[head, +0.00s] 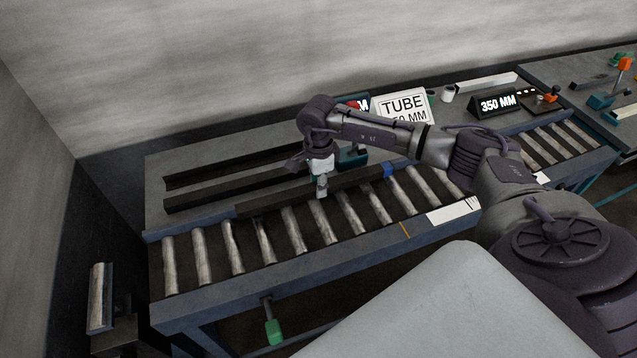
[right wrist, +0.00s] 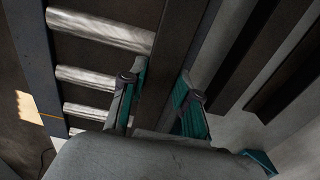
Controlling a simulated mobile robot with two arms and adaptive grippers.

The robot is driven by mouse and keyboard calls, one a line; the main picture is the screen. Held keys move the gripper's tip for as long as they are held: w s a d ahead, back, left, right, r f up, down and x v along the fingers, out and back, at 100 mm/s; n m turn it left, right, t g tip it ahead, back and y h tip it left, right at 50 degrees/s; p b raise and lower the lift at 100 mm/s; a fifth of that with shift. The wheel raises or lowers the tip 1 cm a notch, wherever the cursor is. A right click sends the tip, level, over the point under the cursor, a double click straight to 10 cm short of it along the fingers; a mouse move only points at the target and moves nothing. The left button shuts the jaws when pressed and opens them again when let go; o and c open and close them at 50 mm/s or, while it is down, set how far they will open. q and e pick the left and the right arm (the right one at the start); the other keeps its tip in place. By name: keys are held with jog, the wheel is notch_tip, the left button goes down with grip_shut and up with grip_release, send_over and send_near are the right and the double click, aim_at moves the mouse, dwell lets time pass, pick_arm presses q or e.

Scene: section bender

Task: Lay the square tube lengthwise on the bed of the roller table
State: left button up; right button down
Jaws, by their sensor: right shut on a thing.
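The square tube (head: 350,182) is long and dark, with a blue piece at its right end. It runs lengthwise along the back side of the roller table's bed (head: 290,230), over the back ends of the rollers. Whether it touches the rollers I cannot tell. My right gripper (head: 321,188) is shut on the tube near its middle, from above. In the right wrist view the tube (right wrist: 172,55) passes between the two teal-sided fingers of the gripper (right wrist: 158,95), with rollers to its left. My left gripper is not in view.
Two more dark bars (head: 240,160) lie on the grey bench behind the rollers. A "TUBE" sign (head: 402,107) and a "350 MM" display (head: 497,102) stand at the back. A white label (head: 452,212) lies on the front rail. The front rollers are clear.

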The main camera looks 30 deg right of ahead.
jog(key=c, duration=0.8)
grip_release()
jog(key=shift+c, duration=0.2)
jog(key=shift+r+p, duration=0.55)
jog(key=shift+p, duration=0.05)
notch_tip(320, 180, up, 12)
jog(key=b, duration=0.3)
